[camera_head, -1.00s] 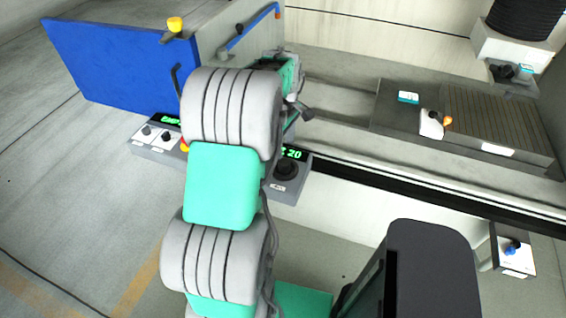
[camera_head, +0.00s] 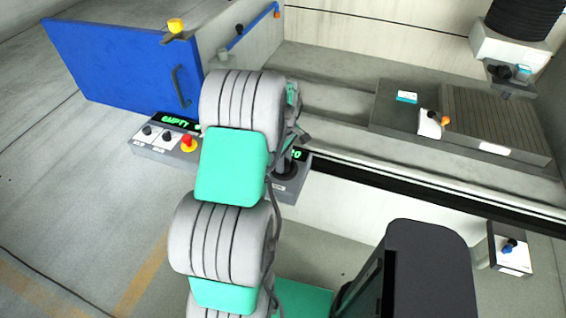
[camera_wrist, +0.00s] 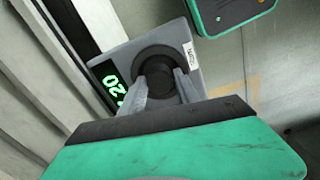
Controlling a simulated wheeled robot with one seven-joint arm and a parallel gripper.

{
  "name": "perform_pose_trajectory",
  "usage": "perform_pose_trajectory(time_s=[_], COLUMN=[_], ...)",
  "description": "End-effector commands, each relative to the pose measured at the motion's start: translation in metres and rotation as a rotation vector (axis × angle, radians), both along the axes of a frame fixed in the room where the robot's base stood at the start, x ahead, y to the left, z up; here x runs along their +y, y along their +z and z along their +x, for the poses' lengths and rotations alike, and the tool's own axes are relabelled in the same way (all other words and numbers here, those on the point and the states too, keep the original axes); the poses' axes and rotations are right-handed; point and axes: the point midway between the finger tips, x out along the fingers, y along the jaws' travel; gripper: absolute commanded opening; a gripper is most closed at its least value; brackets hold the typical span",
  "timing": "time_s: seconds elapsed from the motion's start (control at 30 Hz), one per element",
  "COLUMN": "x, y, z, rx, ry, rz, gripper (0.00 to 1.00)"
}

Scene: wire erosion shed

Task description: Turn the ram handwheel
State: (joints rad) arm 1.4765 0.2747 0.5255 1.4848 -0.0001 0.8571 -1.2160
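The ram handwheel appears to be the black round knob (camera_wrist: 153,57) on a grey panel beside a green display reading 20 (camera_wrist: 114,88). In the head view this knob (camera_head: 287,172) is partly covered by my arm. My gripper (camera_wrist: 170,72) points down at the knob in the wrist view. Its two grey fingers are apart, with a narrow dark gap between them, and their tips overlap the knob's near part. I cannot tell whether they touch it. In the head view the gripper is mostly hidden behind my arm.
A grey panel with two black knobs, a red button (camera_head: 188,144) and an EMPTY display lies left of my arm. A blue door (camera_head: 120,65) with a handle stands behind. A slotted table (camera_head: 497,122) is at right. A teal-edged box (camera_wrist: 232,10) lies near the panel.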

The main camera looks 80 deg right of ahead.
Motion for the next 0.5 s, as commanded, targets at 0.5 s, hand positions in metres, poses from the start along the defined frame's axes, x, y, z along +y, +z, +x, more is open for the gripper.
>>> perform_pose_trajectory(time_s=[0.5], x=[0.0002], y=[0.0002], z=[0.0001], rx=[0.000], ry=[0.000], rz=[0.000], gripper=[0.00])
